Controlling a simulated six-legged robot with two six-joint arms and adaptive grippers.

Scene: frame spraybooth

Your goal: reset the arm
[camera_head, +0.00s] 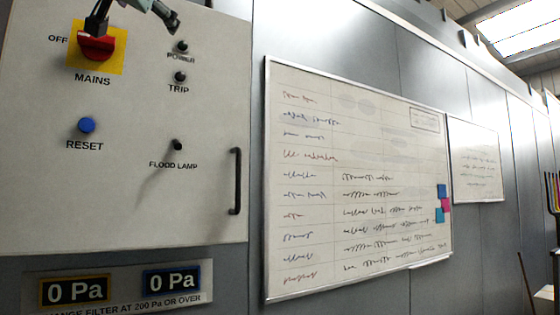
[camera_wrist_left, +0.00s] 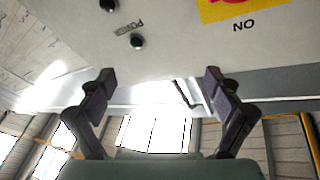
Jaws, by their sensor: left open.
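My left gripper (camera_wrist_left: 158,90) is open and empty in the left wrist view, its two dark fingers spread apart. In the head view only part of the left arm and gripper shows at the top edge, in front of the control panel (camera_head: 215,120) and just above the red mains switch (camera_head: 96,47). The switch sits on a yellow plate; its red part also shows at the top of the wrist view (camera_wrist_left: 232,2). The blue reset button (camera_head: 87,125) is below it. My right gripper is in neither view.
The panel has power (camera_head: 182,47) and trip (camera_head: 180,77) lamps, a flood lamp switch (camera_head: 177,145) and a dark door handle (camera_head: 236,181). Below are two gauges reading 0 Pa (camera_head: 75,290). A large whiteboard (camera_head: 300,150) hangs to the right, a smaller one (camera_head: 476,160) beyond it.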

